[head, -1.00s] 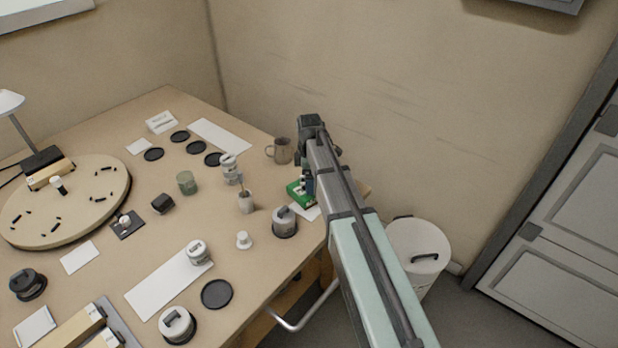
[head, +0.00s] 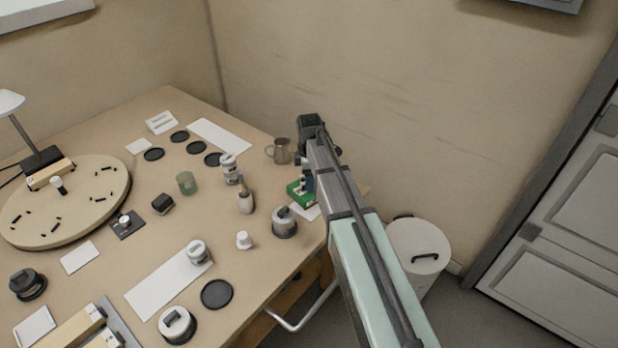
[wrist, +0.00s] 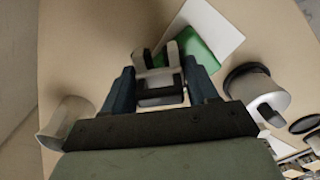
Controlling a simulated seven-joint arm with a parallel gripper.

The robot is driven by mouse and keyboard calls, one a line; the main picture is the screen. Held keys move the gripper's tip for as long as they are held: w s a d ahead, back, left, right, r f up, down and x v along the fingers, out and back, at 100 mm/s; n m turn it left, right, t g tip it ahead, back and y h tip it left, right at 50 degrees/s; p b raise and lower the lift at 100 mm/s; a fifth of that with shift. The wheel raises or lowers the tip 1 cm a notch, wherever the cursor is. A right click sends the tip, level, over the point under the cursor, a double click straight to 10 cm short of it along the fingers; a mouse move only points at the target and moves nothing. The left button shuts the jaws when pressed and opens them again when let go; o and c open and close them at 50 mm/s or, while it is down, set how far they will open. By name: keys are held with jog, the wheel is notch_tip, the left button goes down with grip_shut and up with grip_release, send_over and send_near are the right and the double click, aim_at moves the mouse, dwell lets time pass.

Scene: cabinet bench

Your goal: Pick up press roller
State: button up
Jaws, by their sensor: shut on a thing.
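In the wrist view my gripper (wrist: 160,88) is shut on a small light-grey piece with a dark frame, which I take to be the press roller (wrist: 158,78). It sits between the two blue fingers, over or right beside a green block (wrist: 200,52); I cannot tell whether it touches the block. In the head view my gripper (head: 308,183) is low at the right end of the bench, beside the green block (head: 299,195). My arm hides most of the fingers and the roller there.
A metal mug (head: 281,151) stands just behind the gripper, and a lidded grey canister (head: 284,222) stands in front. A white sheet (wrist: 212,22) lies under the green block. The bench edge and a white bin (head: 418,255) are to the right.

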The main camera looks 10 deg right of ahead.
aim_at(302, 183)
notch_tip(302, 183, up, 9)
jog(key=shift+f, duration=0.1)
jog(key=shift+s+a+r, duration=0.1)
jog(key=shift+a+r, duration=0.05)
jog(key=shift+r, duration=0.2)
jog(key=shift+s+a+f, duration=0.25)
jog(key=shift+a+f, duration=0.1)
jog(key=shift+f, duration=1.15)
jog(key=shift+s+a+f, duration=0.3)
jog(key=shift+a+f, duration=0.05)
jog(key=shift+f, duration=1.2)
jog(key=shift+s+a+f, duration=0.25)
jog(key=shift+a+f, duration=0.1)
jog(key=shift+f, duration=1.15)
jog(key=shift+f, duration=0.25)
jog(key=shift+f, duration=0.15)
jog(key=shift+c, duration=1.2)
jog(key=shift+f, duration=0.25)
grip_shut()
jog(key=o, duration=1.5)
grip_release()
